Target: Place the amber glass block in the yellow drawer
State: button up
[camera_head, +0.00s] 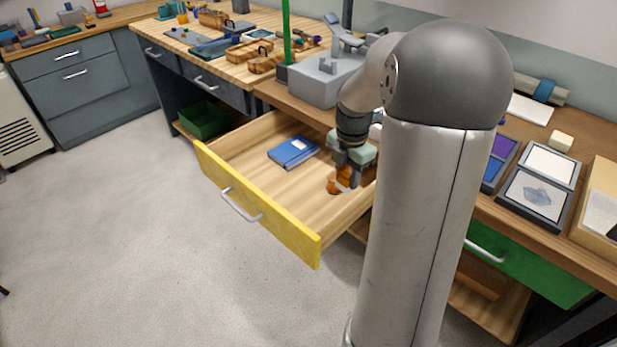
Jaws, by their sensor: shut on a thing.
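The yellow drawer (216,173) is pulled open below the bench, with a bare wooden floor on its left and front parts. My gripper (346,180) points down into the right part of the open drawer and is shut on the amber glass block (339,185). The block shows orange between and below the fingers. I cannot tell whether it touches the drawer floor. My arm hides part of the drawer's right back corner.
A blue book (293,152) lies in the drawer, left of my gripper. A green bin (203,119) stands beyond the drawer's left side. A closed green drawer (525,262) is at the right. Trays and framed pieces (537,193) lie on the bench.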

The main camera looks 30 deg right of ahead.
jog(key=shift+s+d+f+n, duration=0.15)
jog(key=shift+s+f+n, duration=0.25)
jog(key=shift+s, duration=0.1)
jog(key=shift+f, duration=0.1)
jog(key=shift+n, duration=0.3)
jog(key=w+f, duration=0.3)
jog(key=w, duration=0.1)
jog(key=w+a+f, duration=0.1)
jog(key=w+f, duration=0.1)
jog(key=w, duration=0.2)
jog(key=w+f, duration=0.3)
jog(key=w, duration=0.1)
jog(key=shift+w+a+f, duration=0.35)
jog(key=shift+a, duration=0.05)
jog(key=shift+w+f, duration=0.35)
jog(key=shift+f, duration=0.1)
jog(key=shift+w+f+b, duration=0.1)
jog(key=shift+f+b, duration=0.2)
jog(key=shift+f, duration=1.3)
